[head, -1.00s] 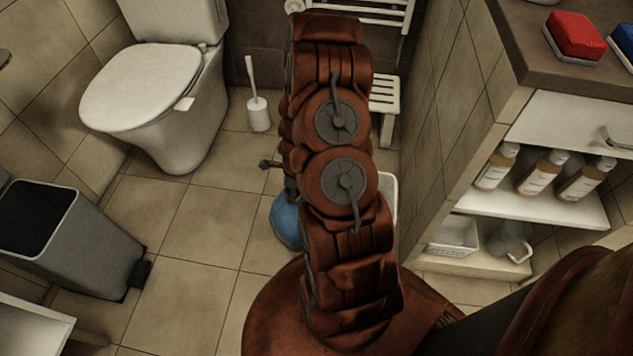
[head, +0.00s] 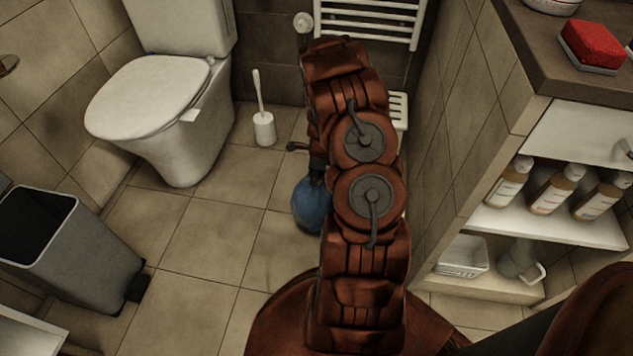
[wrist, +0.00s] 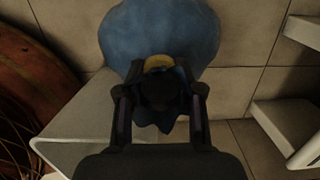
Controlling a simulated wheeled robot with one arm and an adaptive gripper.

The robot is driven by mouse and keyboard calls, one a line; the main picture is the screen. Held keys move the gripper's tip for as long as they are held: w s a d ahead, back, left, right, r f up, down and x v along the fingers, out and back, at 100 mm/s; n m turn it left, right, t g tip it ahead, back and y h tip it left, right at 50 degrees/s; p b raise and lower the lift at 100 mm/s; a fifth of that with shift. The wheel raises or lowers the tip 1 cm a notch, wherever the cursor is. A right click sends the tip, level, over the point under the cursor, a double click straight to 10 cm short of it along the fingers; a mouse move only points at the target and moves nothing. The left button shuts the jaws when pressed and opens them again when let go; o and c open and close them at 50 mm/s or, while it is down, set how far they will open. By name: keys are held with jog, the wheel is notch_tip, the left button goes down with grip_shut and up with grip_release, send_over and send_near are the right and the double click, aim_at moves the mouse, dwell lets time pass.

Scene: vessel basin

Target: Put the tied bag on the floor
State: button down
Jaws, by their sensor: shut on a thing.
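The tied bag is a round blue bag (head: 308,206) with a dark gathered neck. In the head view it hangs below the end of my arm, partly hidden by it, over the tiled floor (head: 200,240). In the wrist view the blue bag (wrist: 160,35) fills the top middle, with a yellow tie (wrist: 158,63) at its neck. My gripper (wrist: 160,88) is shut on the dark neck, one finger on each side. I cannot tell whether the bag's underside touches the floor.
A toilet (head: 165,110) and a toilet brush (head: 263,125) stand behind to the left. A grey open bin (head: 75,250) is at the left. A shelf unit with bottles (head: 555,188) is at the right. A pale box-like container (wrist: 85,125) lies below the bag in the wrist view.

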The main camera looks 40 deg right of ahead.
jog(key=shift+w+d, duration=0.15)
jog(key=shift+d, duration=0.25)
notch_tip(320, 180, down, 4)
jog(key=shift+r+b, duration=0.15)
jog(key=shift+b, duration=0.8)
jog(key=shift+r, duration=0.1)
jog(key=c, duration=0.7)
grip_release()
